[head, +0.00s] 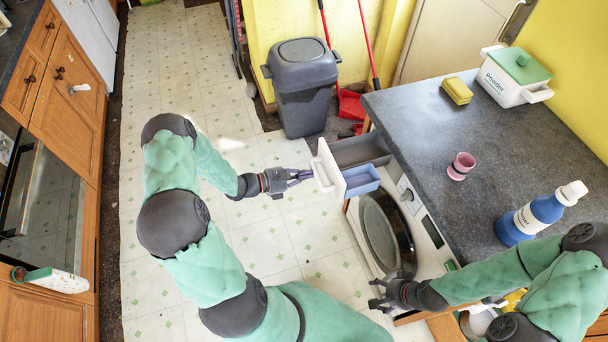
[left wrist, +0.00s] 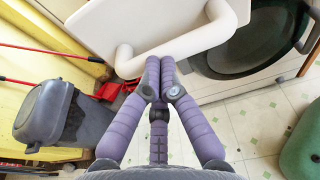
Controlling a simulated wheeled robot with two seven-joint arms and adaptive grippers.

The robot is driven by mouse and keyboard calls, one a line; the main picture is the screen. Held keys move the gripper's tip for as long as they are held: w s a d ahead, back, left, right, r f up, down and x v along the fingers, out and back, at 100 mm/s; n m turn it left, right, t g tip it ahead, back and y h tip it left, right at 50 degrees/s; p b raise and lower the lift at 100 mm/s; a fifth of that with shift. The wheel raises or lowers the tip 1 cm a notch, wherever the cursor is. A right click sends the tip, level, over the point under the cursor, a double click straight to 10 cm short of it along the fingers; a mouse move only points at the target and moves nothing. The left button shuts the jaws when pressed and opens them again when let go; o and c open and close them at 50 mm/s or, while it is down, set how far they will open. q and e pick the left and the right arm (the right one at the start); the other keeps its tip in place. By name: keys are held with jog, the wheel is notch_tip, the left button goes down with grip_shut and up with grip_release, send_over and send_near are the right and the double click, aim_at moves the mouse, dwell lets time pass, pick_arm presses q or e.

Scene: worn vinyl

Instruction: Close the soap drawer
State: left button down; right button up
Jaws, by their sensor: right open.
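The soap drawer (head: 325,168) of the washing machine (head: 432,246) is pulled out, with its grey and blue compartments showing behind the white front. In the left wrist view, the drawer's front panel (left wrist: 115,22) and white bar handle (left wrist: 190,44) fill the top middle. My left gripper (head: 311,175) is in front of the drawer. Its fingertips (left wrist: 160,62) are together at the handle's lower edge, with nothing visible between them; whether they touch it is unclear. My right gripper (head: 372,293) is open and empty, in front of the machine, below its round door.
On the grey worktop (head: 440,105) are a yellow sponge (head: 457,91), a powder box (head: 514,76), a pink cup (head: 461,166) and a blue bottle (head: 541,213). A grey bin (head: 303,88) and a red dustpan (head: 351,104) stand behind the drawer. The tiled floor at left is clear.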

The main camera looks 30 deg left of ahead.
aim_at(328, 164)
pick_arm(q)
jog(key=r+x, duration=0.1)
jog(key=x, duration=0.5)
jog(key=r+b+x, duration=0.1)
jog(key=x, duration=0.6)
jog(key=r+x, duration=0.2)
jog(key=x, duration=0.4)
jog(key=shift+w+d, duration=0.45)
jog(key=shift+d, duration=0.05)
pick_arm(e)
jog(key=shift+f, duration=0.7)
pick_arm(q)
jog(key=shift+a, duration=0.1)
jog(key=shift+s+a, duration=0.15)
jog(key=shift+s, duration=0.05)
jog(key=v, duration=0.4)
jog(key=shift+s+a+r+p, duration=0.2)
jog(key=shift+s+p, duration=0.1)
jog(key=shift+p, duration=0.1)
jog(key=p+v, duration=0.2)
jog(key=v, duration=0.5)
jog(key=shift+s+a, duration=0.1)
jog(key=shift+s, duration=0.05)
jog(key=shift+s+a, duration=0.4)
jog(key=shift+s, duration=0.1)
pick_arm(e)
jog(key=shift+s+r, duration=0.5)
jog(key=shift+r, duration=0.35)
jog(key=shift+s+r, duration=0.5)
jog(key=shift+r, duration=0.35)
